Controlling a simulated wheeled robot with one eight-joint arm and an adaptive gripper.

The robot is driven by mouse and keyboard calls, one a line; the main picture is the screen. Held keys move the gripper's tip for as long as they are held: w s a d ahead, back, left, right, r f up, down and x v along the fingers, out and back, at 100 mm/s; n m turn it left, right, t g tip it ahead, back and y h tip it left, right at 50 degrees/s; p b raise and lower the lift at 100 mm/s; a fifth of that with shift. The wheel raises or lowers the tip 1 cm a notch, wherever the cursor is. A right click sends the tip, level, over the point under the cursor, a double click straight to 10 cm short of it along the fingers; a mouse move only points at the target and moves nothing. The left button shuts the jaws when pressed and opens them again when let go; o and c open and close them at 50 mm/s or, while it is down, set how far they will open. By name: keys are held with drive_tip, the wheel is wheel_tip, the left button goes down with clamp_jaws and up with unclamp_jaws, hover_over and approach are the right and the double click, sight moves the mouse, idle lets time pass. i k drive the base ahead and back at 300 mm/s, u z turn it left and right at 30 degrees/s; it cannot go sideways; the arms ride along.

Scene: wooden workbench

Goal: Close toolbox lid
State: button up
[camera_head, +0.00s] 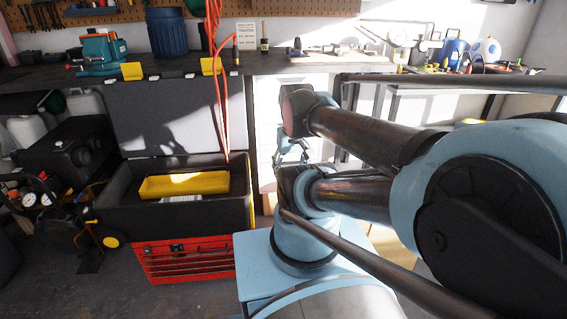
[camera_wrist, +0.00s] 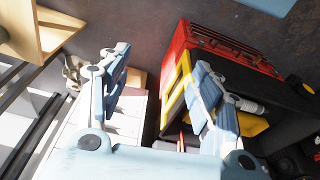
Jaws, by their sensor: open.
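The toolbox (camera_head: 120,212) stands on the floor in front of the workbench, a black upper box above red drawers (camera_head: 190,262). Its lid (camera_head: 165,118) is open and stands upright at the back, with yellow latches (camera_head: 131,71) along its top edge. A yellow tray (camera_head: 185,184) lies inside the open box. In the wrist view the toolbox (camera_wrist: 207,42) is at the right, partly hidden by a finger. My gripper (camera_wrist: 160,62) is open and empty, its fingers apart. In the head view it is largely hidden behind my arm, right of the toolbox.
Orange-red cables (camera_head: 217,75) hang in front of the lid's right part. The workbench (camera_head: 275,62) runs behind, carrying a teal vise (camera_head: 101,50) and a blue bin (camera_head: 167,32). A black machine with gauges (camera_head: 70,150) crowds the toolbox's left side.

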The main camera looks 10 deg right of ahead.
sight(174, 113)
drive_tip(key=u, duration=1.4)
drive_tip(key=k, duration=0.9)
drive_tip(key=z, duration=0.6)
drive_tip(key=i, duration=1)
drive_tip(key=u, duration=0.05)
drive_tip(key=k, duration=0.45)
